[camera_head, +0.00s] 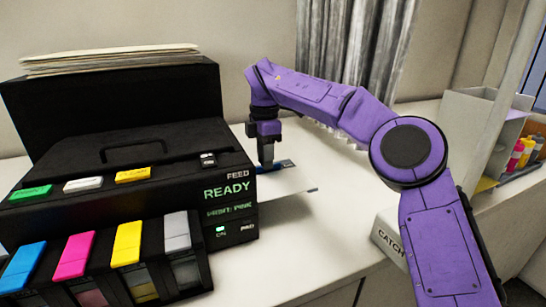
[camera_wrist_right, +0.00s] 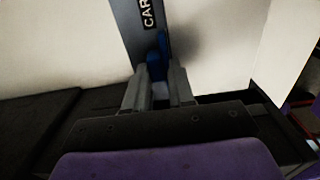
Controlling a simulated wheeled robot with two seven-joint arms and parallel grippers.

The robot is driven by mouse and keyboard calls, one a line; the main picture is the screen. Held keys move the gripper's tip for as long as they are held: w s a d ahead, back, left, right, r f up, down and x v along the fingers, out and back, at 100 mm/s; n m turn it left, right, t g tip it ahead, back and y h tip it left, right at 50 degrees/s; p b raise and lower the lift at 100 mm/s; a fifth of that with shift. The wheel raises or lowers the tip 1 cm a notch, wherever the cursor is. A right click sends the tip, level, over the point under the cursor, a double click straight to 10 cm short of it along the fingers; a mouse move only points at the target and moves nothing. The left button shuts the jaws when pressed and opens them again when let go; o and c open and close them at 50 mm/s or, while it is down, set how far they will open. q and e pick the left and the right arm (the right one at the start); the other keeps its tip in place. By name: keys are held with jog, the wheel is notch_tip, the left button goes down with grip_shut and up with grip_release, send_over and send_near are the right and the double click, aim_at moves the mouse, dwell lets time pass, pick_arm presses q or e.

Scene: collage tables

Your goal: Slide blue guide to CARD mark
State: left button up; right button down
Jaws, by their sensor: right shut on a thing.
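The blue guide (camera_wrist_right: 155,65) is between the fingers of my right gripper (camera_wrist_right: 158,85) in the right wrist view. A grey strip with a partly visible black label reading "CAR" (camera_wrist_right: 148,14) lies just beyond the guide. In the head view my right gripper (camera_head: 267,163) points down beside the black printer (camera_head: 100,160), shut on the guide (camera_head: 272,168), which shows as a small blue patch over a pale tray (camera_head: 295,180). The fingers hide part of the guide. My left gripper is not in view.
The printer stands close on the left, with coloured cartridges (camera_head: 75,255) at its front and papers (camera_head: 110,60) on top. A box marked "CATCH" (camera_head: 388,240) is at the right, partly behind my arm. The white counter (camera_head: 300,235) between them is clear.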

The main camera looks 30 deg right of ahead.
jog(key=c, duration=1.1)
grip_release()
jog(key=shift+w+f, duration=0.1)
notch_tip(320, 180, up, 11)
jog(key=p, duration=0.4)
jog(key=shift+f, duration=0.2)
jog(key=shift+w, duration=0.1)
jog(key=shift+a, duration=0.1)
